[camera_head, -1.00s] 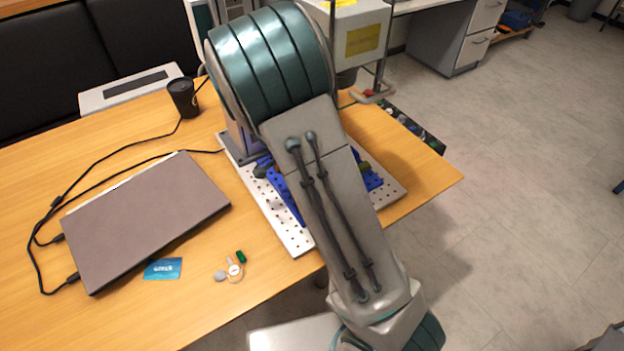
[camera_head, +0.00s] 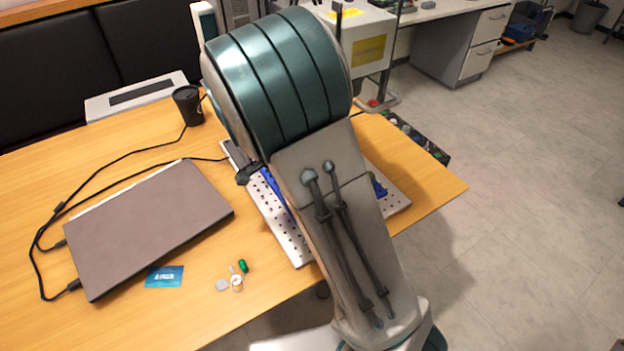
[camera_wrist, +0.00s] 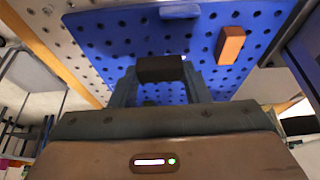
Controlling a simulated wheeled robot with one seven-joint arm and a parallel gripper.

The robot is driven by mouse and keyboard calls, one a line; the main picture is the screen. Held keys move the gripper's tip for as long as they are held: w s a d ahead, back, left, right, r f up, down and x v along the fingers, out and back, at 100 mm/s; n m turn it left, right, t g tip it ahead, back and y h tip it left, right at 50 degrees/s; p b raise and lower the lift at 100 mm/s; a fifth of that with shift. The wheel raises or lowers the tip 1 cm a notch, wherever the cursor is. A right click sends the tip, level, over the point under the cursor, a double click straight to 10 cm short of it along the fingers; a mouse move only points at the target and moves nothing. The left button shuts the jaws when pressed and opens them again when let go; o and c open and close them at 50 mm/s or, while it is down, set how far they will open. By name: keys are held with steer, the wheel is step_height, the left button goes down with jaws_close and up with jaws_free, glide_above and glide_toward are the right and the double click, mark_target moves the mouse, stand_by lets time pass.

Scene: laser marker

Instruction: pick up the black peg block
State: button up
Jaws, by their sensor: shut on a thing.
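The black peg block (camera_wrist: 161,69) shows in the wrist view, held between the two fingers of my gripper (camera_wrist: 161,78). My gripper is shut on it. Behind the block lies a blue perforated plate (camera_wrist: 125,40); whether the block touches the plate cannot be told. In the head view my arm hides the gripper and the block, and only small parts of the blue plate (camera_head: 276,186) show beside the arm.
An orange block (camera_wrist: 229,45) sits on the blue plate, right of the gripper. In the head view, a silver perforated base plate (camera_head: 285,235) lies on the wooden table (camera_head: 235,325). A closed laptop (camera_head: 150,230), a black cup (camera_head: 188,105) and small items lie left of it.

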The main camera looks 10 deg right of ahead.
steer(key=s+a, duration=0.1)
steer(key=a, duration=0.3)
steer(key=s+a, duration=0.1)
steer(key=a, duration=0.3)
steer(key=s+a, duration=0.2)
steer(key=a, duration=0.2)
steer(key=shift+s+a+b, duration=0.1)
steer(key=shift+a+b, duration=0.25)
steer(key=shift+a, duration=0.05)
